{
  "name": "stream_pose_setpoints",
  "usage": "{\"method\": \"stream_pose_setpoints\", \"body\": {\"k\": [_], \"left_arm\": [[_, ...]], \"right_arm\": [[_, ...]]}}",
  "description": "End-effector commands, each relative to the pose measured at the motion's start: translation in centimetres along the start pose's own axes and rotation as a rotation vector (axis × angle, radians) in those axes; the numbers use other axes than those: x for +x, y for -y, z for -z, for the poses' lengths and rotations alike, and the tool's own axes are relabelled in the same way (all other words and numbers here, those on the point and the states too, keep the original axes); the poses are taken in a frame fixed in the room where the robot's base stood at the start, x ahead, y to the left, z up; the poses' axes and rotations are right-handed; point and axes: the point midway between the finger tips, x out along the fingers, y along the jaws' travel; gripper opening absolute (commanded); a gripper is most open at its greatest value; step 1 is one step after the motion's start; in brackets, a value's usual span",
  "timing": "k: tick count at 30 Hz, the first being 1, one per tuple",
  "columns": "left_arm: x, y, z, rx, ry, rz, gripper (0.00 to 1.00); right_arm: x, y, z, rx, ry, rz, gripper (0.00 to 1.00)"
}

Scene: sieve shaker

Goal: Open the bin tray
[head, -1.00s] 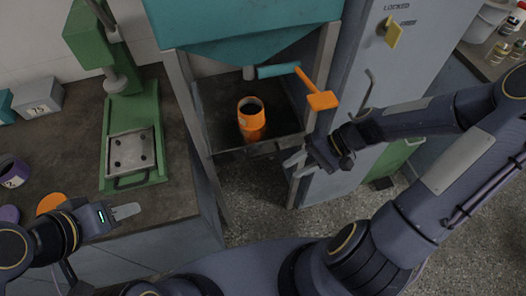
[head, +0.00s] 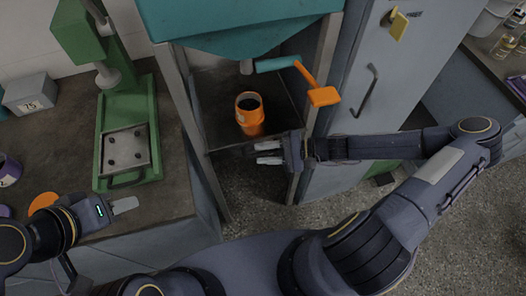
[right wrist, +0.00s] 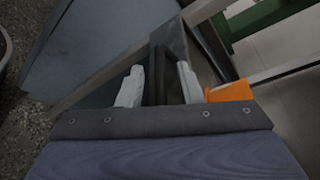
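The dark tray (head: 217,118), which I take to be the bin tray, sits between the grey legs under the teal hopper. An orange canister (head: 250,117) with a dark open top stands upright on it. My right gripper (head: 255,153) is at the tray's front right edge, fingers pointing left. In the right wrist view its pale fingers (right wrist: 160,88) are apart, with a dark bar (right wrist: 159,72) showing between them; I cannot tell whether they touch it. My left gripper (head: 138,205) is over the left bench, its finger gap unclear.
An orange lever (head: 322,95) hangs right of the canister, near my right gripper. A grey cabinet (head: 350,135) with a handle stands to the right. A green press (head: 128,135) and a grey box (head: 30,92) stand on the left bench. Floor in front of the hopper stand is clear.

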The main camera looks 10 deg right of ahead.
Motion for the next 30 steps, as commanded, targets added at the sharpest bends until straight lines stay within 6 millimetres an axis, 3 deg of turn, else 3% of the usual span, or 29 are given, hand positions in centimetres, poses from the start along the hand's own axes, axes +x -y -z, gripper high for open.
{"method": "stream_pose_setpoints", "body": {"k": [11,19,30], "left_arm": [[-0.03,-0.01,0.01,0.000,0.000,0.000,0.36],[-0.03,-0.01,0.01,0.000,0.000,0.000,0.36],[-0.03,-0.01,0.01,0.000,0.000,0.000,0.36]], "right_arm": [[0.88,-0.01,0.01,0.000,-0.001,-0.001,0.32],[0.85,-0.02,0.01,0.000,-0.001,-0.001,0.00],[0.83,-0.06,-0.01,0.000,-0.001,-0.002,0.00]]}}
